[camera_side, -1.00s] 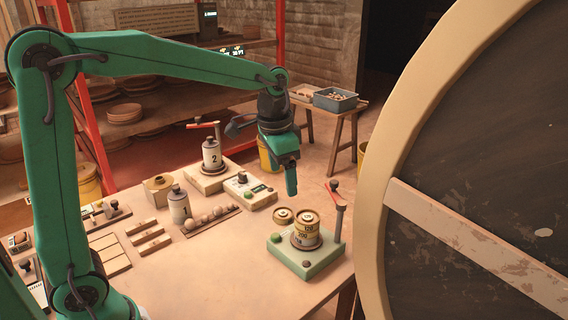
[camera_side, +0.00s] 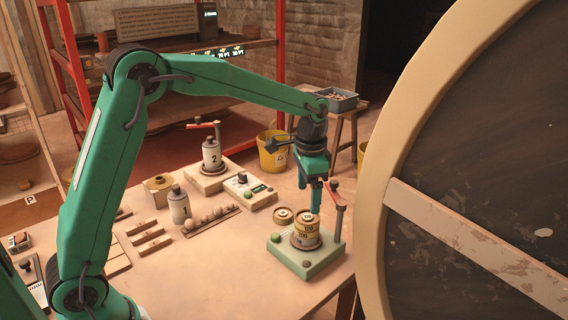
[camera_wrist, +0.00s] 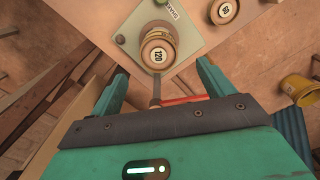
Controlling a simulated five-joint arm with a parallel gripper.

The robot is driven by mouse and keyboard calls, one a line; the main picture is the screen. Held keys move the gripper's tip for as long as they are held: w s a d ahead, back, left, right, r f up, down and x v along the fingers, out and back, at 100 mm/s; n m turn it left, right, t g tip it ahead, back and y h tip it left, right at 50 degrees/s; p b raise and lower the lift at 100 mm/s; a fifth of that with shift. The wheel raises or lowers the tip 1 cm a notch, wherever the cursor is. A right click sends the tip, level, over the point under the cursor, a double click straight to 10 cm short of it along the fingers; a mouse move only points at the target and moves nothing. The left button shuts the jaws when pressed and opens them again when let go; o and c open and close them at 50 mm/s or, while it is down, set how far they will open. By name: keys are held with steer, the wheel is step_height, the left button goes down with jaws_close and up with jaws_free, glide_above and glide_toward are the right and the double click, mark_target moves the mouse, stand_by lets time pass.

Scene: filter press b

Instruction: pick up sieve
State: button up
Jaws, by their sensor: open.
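A stack of round tan sieves (camera_side: 306,236) stands on a pale green shaker base (camera_side: 283,256). In the wrist view the top sieve (camera_wrist: 158,53) reads 120. A separate sieve (camera_side: 284,215) lies just behind the stack; it also shows in the wrist view (camera_wrist: 224,10). My gripper (camera_side: 310,205) is open and points down, its fingertips just above the stack in the side view. In the wrist view the stack appears beyond and between the two fingers. Whether a finger touches the stack cannot be told.
A post with a red lever (camera_side: 338,198) rises at the right of the base, close to my gripper. Bottle 1 (camera_side: 179,205), a row of balls (camera_side: 213,218) and a small control box (camera_side: 249,191) stand to the left. A large wheel (camera_side: 400,120) fills the right side.

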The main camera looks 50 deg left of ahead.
mark_target(307, 216)
steer(key=shift+s+d+f, duration=0.1)
steer(key=shift+f, duration=3.1)
steer(key=c, duration=1.1)
steer(key=shift+r, duration=0.15)
steer(key=shift+r, duration=0.55)
steer(key=r, duration=0.3)
steer(key=shift+s+d+r, duration=0.1)
steer(key=shift+s+d, duration=0.05)
steer(key=shift+d, duration=0.1)
steer(key=s+d+r, duration=0.2)
steer(key=d, duration=0.1)
steer(key=s+d+r, duration=0.2)
steer(key=d, duration=0.1)
steer(key=s+d+r, duration=0.2)
steer(key=d, duration=0.1)
steer(key=shift+s+r, duration=0.25)
steer(key=shift+s, duration=0.05)
